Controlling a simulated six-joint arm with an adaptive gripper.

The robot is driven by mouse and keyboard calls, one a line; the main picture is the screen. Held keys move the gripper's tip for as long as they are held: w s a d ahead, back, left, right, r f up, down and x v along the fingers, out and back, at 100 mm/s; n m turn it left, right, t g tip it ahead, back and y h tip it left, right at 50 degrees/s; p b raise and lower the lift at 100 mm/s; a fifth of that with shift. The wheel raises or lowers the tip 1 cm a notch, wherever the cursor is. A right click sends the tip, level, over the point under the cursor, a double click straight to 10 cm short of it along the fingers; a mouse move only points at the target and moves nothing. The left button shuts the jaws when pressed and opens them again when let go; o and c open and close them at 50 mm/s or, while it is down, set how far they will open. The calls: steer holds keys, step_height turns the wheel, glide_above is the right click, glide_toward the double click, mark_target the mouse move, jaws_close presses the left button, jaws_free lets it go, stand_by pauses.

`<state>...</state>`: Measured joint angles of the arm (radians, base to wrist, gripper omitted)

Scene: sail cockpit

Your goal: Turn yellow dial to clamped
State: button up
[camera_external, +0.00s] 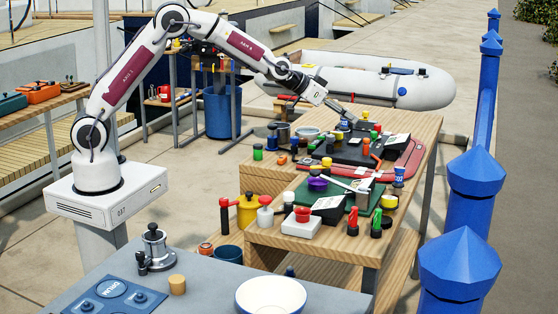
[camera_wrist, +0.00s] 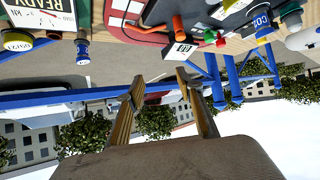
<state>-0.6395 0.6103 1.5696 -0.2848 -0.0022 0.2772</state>
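I cannot tell for certain which piece is the yellow dial. In the external view a small yellow piece (camera_external: 366,115) sits near the far end of the dark panel (camera_external: 350,153), and another yellow piece (camera_external: 326,162) sits at its near left edge. In the wrist view a round yellow-topped piece (camera_wrist: 18,41) lies at the upper left beside a card marked READY (camera_wrist: 42,12). My gripper (camera_external: 338,107) is above the far part of the wooden table. In the wrist view its fingers (camera_wrist: 160,80) are apart with nothing between them. No clamped mark is readable.
A red board (camera_external: 408,160) lies at the table's right side. A green board (camera_external: 322,196) with several knobs and tools is nearer. Blue posts (camera_external: 474,190) line the right, and a grey inflatable boat (camera_external: 365,79) lies behind.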

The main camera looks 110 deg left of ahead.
steer(key=d+m+h, duration=0.1)
steer(key=m+g+h, duration=0.4)
steer(key=g+h, duration=0.1)
glide_toward(327, 159)
steer(key=shift+s+f, duration=0.15)
steer(key=shift+f, duration=0.3)
steer(key=shift+f, duration=0.1)
steer(key=shift+t+y, duration=0.3)
steer(key=shift+x, duration=3.75)
steer(key=shift+d, duration=0.1)
jaws_close()
